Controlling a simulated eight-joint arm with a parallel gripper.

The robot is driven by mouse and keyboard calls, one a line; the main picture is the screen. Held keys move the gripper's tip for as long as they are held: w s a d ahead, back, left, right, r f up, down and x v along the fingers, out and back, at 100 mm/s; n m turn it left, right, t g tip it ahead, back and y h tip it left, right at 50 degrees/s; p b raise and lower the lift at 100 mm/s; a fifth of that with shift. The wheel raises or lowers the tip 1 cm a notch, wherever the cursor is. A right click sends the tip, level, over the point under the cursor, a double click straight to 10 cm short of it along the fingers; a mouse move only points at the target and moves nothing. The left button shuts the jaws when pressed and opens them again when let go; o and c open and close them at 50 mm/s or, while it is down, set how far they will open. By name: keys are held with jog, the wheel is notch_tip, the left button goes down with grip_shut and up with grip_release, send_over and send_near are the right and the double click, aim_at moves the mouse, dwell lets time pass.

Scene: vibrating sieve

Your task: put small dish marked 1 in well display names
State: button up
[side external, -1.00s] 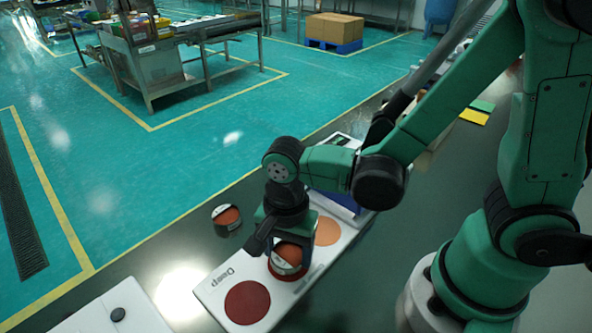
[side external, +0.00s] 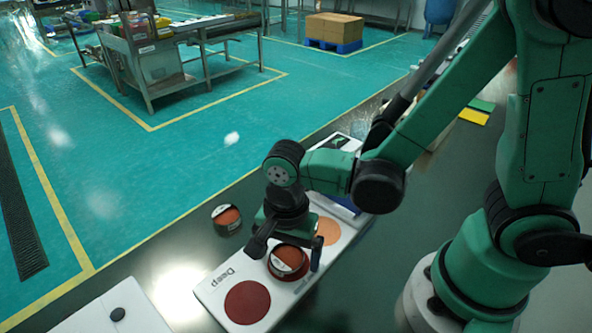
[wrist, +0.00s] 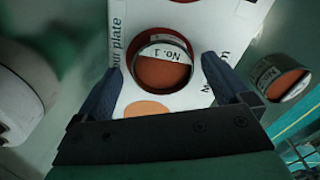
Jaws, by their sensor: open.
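The small dish marked No. 1 (wrist: 165,68) has a dark rim, a white label and an orange-brown inside. It also shows in the side view (side external: 288,262). It is at the middle dark red well of the white board (side external: 215,289), beside a partly hidden word starting with M. Some of the well's red shows around it; I cannot tell whether it sits flat. My gripper (side external: 286,259) is open, with one finger on each side of the dish and gaps between in the wrist view. A dark red well marked Deep (side external: 247,302) and a paler orange well (side external: 327,232) are empty.
A second small dish (side external: 227,219) stands on the dark table left of the board; the wrist view shows it at right (wrist: 281,83). A white panel with a black knob (side external: 118,314) is at lower left. Yellow and green pieces (side external: 474,116) lie farther back.

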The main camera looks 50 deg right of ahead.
aim_at(289, 261)
notch_tip(289, 261, up, 12)
jog(key=w+d+n+t, duration=0.3)
jog(key=d+n+t, duration=0.4)
jog(key=d+n, duration=0.3)
jog(key=shift+n, duration=1.8)
